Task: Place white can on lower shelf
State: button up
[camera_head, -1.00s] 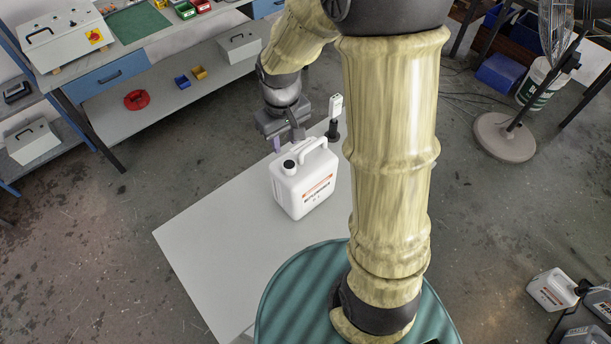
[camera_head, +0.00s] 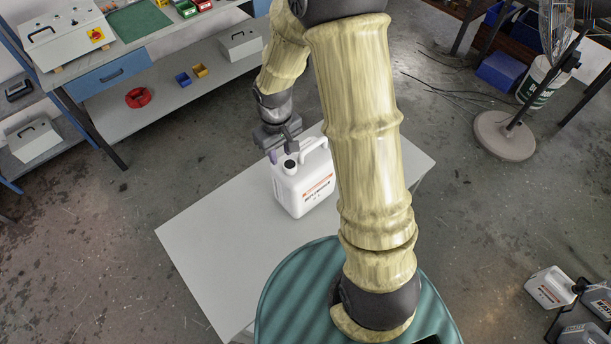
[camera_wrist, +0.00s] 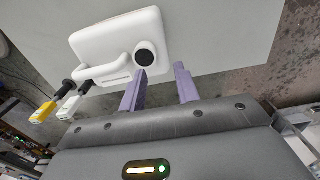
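The white can (camera_head: 303,188) stands upright on the grey table, its black cap at the left and its handle on top. It also shows in the wrist view (camera_wrist: 112,42) with the cap and handle. My gripper (camera_head: 283,152) is just behind and above the can near its cap. In the wrist view, its two purple fingers (camera_wrist: 160,72) are apart with nothing between them; the left fingertip appears close to the cap. Whether it touches is unclear. The lower shelf (camera_head: 150,120) of the workbench is at the upper left.
The grey table (camera_head: 205,240) is clear left of the can. On the lower shelf are a red ring (camera_head: 138,98), blue and yellow bins (camera_head: 183,79) and a grey box (camera_head: 240,45). A fan (camera_head: 505,135) stands at right. Yellow and white items (camera_wrist: 55,110) show beside the can.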

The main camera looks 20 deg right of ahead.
send_over(283, 175)
jog(key=shift+w+f+p, duration=0.1)
jog(key=shift+f+p, duration=0.3)
jog(key=shift+f, duration=2.2)
jog(key=shift+f+p, duration=0.75)
jog(key=shift+f, duration=2.15)
jog(key=shift+c, duration=0.4)
grip_shut()
